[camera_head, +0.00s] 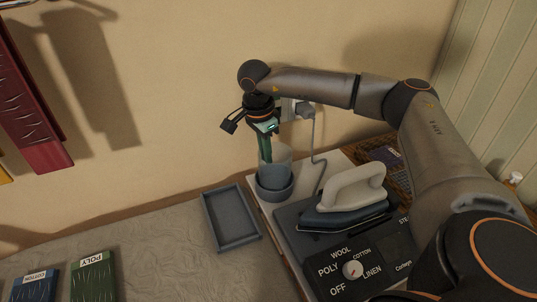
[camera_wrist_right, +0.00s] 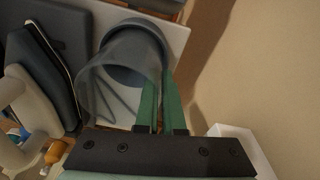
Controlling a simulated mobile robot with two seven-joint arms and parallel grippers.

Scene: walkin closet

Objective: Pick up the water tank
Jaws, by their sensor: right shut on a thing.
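The water tank looks to be the clear, see-through cup (camera_head: 281,155) at the back of the ironing station, close to the wall. In the right wrist view the clear cup (camera_wrist_right: 112,82) fills the space left of the green fingers. My right gripper (camera_head: 265,156) points down and is shut on the cup's wall; its fingers also show in the wrist view (camera_wrist_right: 160,102). A round blue-grey holder (camera_head: 274,185) is right below the cup. I cannot tell whether the cup's bottom is inside the holder or just above it. My left gripper is not in view.
A white iron (camera_head: 347,192) stands on a dark base with a fabric dial (camera_head: 353,270), right of the holder. A cord runs from the iron to a wall plug (camera_head: 305,109). An empty grey tray (camera_head: 231,218) lies to the left. Label boxes (camera_head: 93,275) sit lower left.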

